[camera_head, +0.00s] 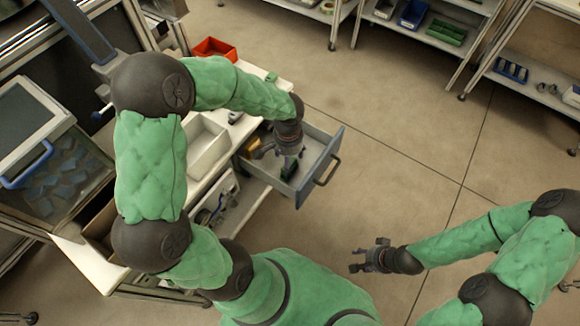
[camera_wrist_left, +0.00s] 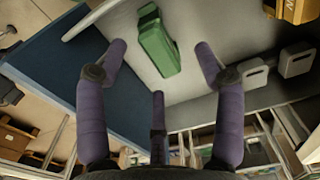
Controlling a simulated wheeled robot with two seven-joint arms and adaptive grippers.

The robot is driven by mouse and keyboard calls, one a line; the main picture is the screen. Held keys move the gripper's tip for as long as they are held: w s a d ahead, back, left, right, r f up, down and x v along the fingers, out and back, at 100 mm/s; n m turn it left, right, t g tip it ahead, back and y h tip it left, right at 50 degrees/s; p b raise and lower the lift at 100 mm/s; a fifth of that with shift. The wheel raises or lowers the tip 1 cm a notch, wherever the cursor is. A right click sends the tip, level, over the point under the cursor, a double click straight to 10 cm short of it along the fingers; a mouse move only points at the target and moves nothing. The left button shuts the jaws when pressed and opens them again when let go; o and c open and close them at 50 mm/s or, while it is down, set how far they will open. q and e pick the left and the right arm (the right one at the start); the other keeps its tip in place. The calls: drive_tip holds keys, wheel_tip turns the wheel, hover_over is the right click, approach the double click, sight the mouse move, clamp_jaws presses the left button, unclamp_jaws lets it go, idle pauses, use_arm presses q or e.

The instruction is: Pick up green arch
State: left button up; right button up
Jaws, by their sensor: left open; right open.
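A green block, which looks like the green arch (camera_head: 290,167), lies in the open grey drawer (camera_head: 313,160). It also shows in the left wrist view (camera_wrist_left: 157,42), lying on the drawer floor beyond my fingertips. My left gripper (camera_head: 287,152) is over the drawer, just above the green arch, and partly covers it in the head view. In the left wrist view its purple fingers (camera_wrist_left: 161,62) are spread wide, with nothing between them. My right gripper (camera_head: 359,258) is open and empty over the floor, away from the drawer.
A yellow object (camera_head: 253,146) lies in the drawer, and light grey pieces (camera_wrist_left: 252,73) are by the arch. The drawer walls surround my left gripper. A red bin (camera_head: 214,48) and a white tray (camera_head: 206,143) stand on the worktop.

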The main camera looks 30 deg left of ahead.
sight(291, 170)
use_arm(q)
wheel_tip(291, 170, down, 2)
drive_tip(key=shift+w+f, duration=0.1)
drive_tip(key=shift+f, duration=0.05)
drive_tip(key=shift+d+f+b, duration=0.1)
drive_tip(key=shift+f+b, duration=0.35)
drive_tip(key=f, duration=0.1)
drive_tip(key=f+b, duration=0.1)
drive_tip(key=f, duration=0.2)
drive_tip(key=shift+d+f+b, duration=0.15)
drive_tip(key=shift+d+b, duration=0.1)
drive_tip(key=shift+b, duration=0.15)
drive_tip(key=c, duration=1.3)
